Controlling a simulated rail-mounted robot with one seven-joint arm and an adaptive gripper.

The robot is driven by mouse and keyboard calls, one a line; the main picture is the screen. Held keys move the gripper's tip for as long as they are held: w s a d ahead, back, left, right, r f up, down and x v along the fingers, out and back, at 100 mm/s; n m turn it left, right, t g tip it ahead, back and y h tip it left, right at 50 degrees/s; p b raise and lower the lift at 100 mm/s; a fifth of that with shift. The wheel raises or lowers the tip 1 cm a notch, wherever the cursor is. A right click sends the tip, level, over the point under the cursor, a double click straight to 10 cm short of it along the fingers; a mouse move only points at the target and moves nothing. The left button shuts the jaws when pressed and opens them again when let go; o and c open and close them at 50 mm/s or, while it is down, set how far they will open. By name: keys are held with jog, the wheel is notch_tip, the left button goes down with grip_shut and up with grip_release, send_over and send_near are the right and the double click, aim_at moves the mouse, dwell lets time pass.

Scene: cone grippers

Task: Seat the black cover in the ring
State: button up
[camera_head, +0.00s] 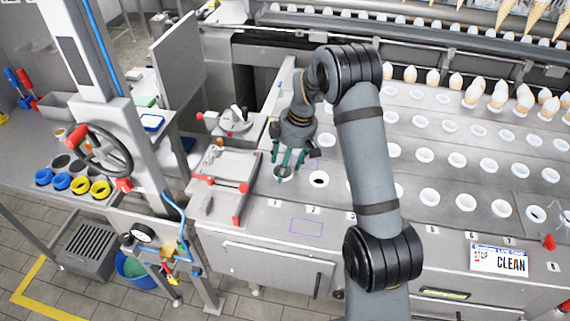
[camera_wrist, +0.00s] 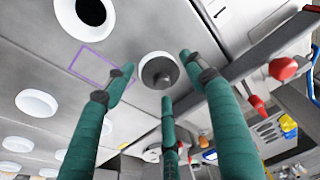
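The black cover (camera_wrist: 160,73) is a dark grey disc with a small knob on its middle. In the wrist view it lies within the white ring (camera_wrist: 144,58), with more white showing at its upper left. I cannot tell whether it is flush. My gripper (camera_wrist: 160,78) has three teal fingers spread around the cover, their tips apart from it. It is open. In the head view my gripper (camera_head: 287,158) points down over that ring (camera_head: 283,174) at the plate's left end, and the fingers partly hide it.
A neighbouring ring (camera_head: 319,179) with a dark open hole stands just right, showing also in the wrist view (camera_wrist: 91,12). A red-handled fixture (camera_head: 226,170) is close on the left. Rows of white rings and cones (camera_head: 497,95) lie to the right.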

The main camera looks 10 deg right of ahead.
jog(key=shift+o, duration=0.8)
jog(key=shift+r, duration=0.15)
jog(key=v, duration=1.2)
jog(key=shift+a+f, duration=0.1)
jog(key=shift+f, duration=0.1)
jog(key=x, duration=1.2)
jog(key=shift+f, duration=0.1)
notch_tip(320, 180, up, 2)
jog(key=shift+w+r+p, duration=0.1)
jog(key=shift+w+p, duration=0.05)
jog(key=shift+p, duration=0.9)
jog(key=shift+p+v, duration=0.9)
jog(key=shift+v, duration=0.05)
jog(key=shift+a, duration=0.1)
